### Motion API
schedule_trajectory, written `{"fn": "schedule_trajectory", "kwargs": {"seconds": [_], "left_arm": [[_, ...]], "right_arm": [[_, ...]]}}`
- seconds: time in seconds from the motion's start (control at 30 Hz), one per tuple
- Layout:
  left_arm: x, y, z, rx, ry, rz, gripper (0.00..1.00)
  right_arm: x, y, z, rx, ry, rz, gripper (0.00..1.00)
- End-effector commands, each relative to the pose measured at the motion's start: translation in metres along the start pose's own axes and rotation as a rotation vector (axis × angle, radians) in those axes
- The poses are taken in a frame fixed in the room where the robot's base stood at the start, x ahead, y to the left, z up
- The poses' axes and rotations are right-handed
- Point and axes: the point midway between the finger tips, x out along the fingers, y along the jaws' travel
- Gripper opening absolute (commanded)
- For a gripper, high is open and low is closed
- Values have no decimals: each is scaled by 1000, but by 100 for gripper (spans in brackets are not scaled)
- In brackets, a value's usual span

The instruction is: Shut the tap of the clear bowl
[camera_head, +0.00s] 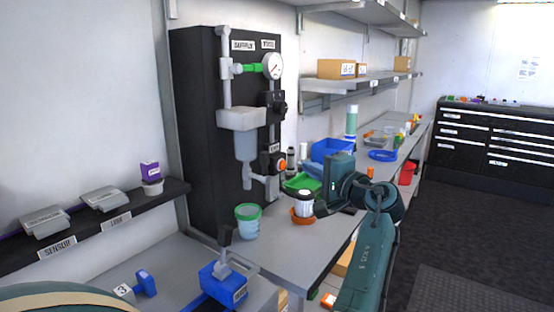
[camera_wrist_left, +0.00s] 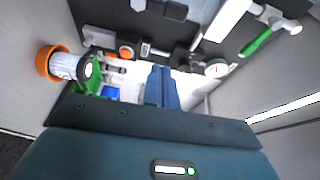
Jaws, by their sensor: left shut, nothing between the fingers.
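The grey, cloudy bowl (camera_head: 244,147) hangs under a boxy grey body on the dark panel. A narrow spout (camera_head: 247,181) runs down from it. I cannot make out a separate tap handle there. A green lever (camera_head: 250,68) lies level on the upper pipe beside a round gauge (camera_head: 272,66); it shows in the left wrist view (camera_wrist_left: 258,42). My left gripper (camera_head: 322,205) is to the right of the bowl, above the bench and close to the orange-based jar (camera_head: 303,205). Its fingers (camera_wrist_left: 162,88) are together and empty in the wrist view. My right gripper is not in view.
A green-rimmed cup (camera_head: 247,222) stands on the bench below the spout. A blue device with an upright lever (camera_head: 223,280) is in front. An orange knob (camera_head: 281,165) sits on the panel. Green tray (camera_head: 303,184) and blue bin (camera_head: 331,149) stand behind the jar.

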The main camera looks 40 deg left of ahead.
Motion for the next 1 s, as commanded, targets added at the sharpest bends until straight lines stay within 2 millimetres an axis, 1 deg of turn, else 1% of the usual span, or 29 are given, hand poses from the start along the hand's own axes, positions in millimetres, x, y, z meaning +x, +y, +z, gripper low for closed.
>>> {"fn": "schedule_trajectory", "kwargs": {"seconds": [0.13, 0.27, 0.37, 0.7, 0.73, 0.8, 1.0], "left_arm": [[0, -8, 1, 4, -20, -5, 0], [10, -9, 2, 6, -25, -6, 0], [25, -10, 2, 6, -25, -7, 0], [99, -11, 4, 5, -24, -6, 0], [102, -10, 5, 4, -22, -5, 0], [94, -9, 14, 2, -19, -4, 0], [87, -9, 34, 3, -20, -4, 0]], "right_arm": [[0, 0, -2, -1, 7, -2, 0], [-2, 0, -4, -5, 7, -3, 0], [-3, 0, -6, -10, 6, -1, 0], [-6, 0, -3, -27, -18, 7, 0], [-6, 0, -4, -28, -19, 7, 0], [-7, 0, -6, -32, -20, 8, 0], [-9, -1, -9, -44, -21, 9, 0]]}}
